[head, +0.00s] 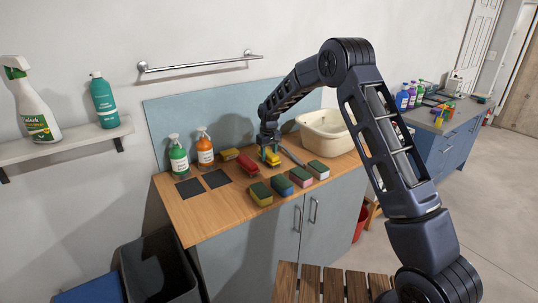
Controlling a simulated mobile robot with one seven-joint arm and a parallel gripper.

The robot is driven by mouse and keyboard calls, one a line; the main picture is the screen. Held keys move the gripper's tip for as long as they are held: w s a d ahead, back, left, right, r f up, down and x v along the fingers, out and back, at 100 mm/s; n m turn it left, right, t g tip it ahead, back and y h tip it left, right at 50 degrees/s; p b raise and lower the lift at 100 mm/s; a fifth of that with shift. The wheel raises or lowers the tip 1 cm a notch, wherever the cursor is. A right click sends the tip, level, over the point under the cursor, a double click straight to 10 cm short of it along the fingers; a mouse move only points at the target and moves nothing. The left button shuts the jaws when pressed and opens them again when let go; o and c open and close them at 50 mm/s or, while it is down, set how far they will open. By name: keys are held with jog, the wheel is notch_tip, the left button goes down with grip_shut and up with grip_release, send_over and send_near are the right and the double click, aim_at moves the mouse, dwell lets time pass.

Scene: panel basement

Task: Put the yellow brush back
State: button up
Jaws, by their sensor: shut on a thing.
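My gripper (269,151) is over the wooden counter (215,212), pointing down and shut on a small yellow thing, which looks like the yellow brush (271,159). The brush is at or just above the counter top; I cannot tell whether it touches. The fingers partly hide it. A red brush (247,166) lies just left of it, and another yellowish brush (230,154) lies farther left. A grey handle-like strip (292,155) shows just right of my gripper.
Several sponges, including a yellow-green one (260,194) and a blue one (282,185), line the counter's front. A green bottle (178,156) and an orange bottle (204,148) stand at the back left. Two dark squares (216,179) lie before them. A cream basin (326,146) stands right.

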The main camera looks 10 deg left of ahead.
aim_at(269, 152)
jog(key=shift+f, duration=0.15)
jog(key=o, duration=0.9)
jog(key=shift+o, duration=0.2)
notch_tip(269, 152, up, 12)
jog(key=s+d+r+m+t, duration=0.1)
jog(key=s+d+r, duration=0.4)
jog(key=d, duration=0.5)
jog(key=s+d+r+m, duration=0.2)
jog(key=s+d+r, duration=0.2)
jog(key=d+r, duration=0.5)
jog(key=s+d+r+m+t, duration=0.1)
jog(key=s+d+r, duration=0.35)
jog(key=d, duration=0.65)
jog(key=s+d+f+m+t, duration=0.1)
jog(key=s+d+m, duration=0.1)
jog(key=s+d, duration=0.7)
jog(key=s+d+f+m+t, duration=0.1)
jog(key=s+d, duration=0.8)
jog(key=s, duration=0.9)
jog(key=shift+d+f+m+t, duration=0.2)
jog(key=shift+f+m+t, duration=0.1)
jog(key=shift+f+m, duration=0.55)
